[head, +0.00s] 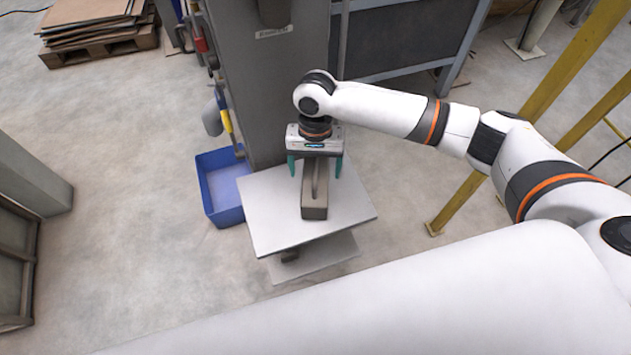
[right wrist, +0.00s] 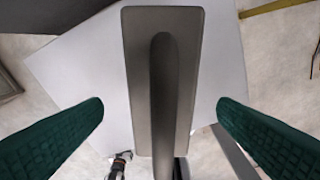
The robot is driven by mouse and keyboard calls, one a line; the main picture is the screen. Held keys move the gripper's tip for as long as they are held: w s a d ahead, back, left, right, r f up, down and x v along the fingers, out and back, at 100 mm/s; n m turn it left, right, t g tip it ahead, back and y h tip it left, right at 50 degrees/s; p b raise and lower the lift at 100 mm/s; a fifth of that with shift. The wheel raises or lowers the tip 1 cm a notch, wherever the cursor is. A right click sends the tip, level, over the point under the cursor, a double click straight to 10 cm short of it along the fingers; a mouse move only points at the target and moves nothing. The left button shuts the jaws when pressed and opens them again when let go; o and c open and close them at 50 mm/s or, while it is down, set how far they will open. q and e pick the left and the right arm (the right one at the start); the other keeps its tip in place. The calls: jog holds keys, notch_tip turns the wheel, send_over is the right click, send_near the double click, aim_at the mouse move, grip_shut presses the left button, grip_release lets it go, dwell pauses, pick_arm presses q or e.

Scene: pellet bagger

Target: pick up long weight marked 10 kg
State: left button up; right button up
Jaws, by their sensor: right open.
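A long grey-brown weight (head: 314,205) with a raised bar handle along its top lies on a small white table. It also fills the middle of the right wrist view (right wrist: 188,60), running lengthwise. I cannot read any marking on it. My right gripper (head: 314,167) is above the weight's far end, with one green finger on each side of it. In the right wrist view the fingers (right wrist: 160,118) are wide apart with clear gaps to the weight and its handle (right wrist: 162,90). The gripper is open and empty. My left gripper is not in view.
The white table (head: 265,215) has bare top around the weight. A blue bin (head: 213,180) stands on the floor to its left. A grey machine column (head: 265,80) rises right behind the table. Yellow posts (head: 465,200) stand to the right.

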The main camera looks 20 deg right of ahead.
jog(key=f, duration=0.4)
jog(key=shift+s, duration=0.3)
grip_shut()
jog(key=shift+w+r+p, duration=0.1)
jog(key=shift+p, duration=0.2)
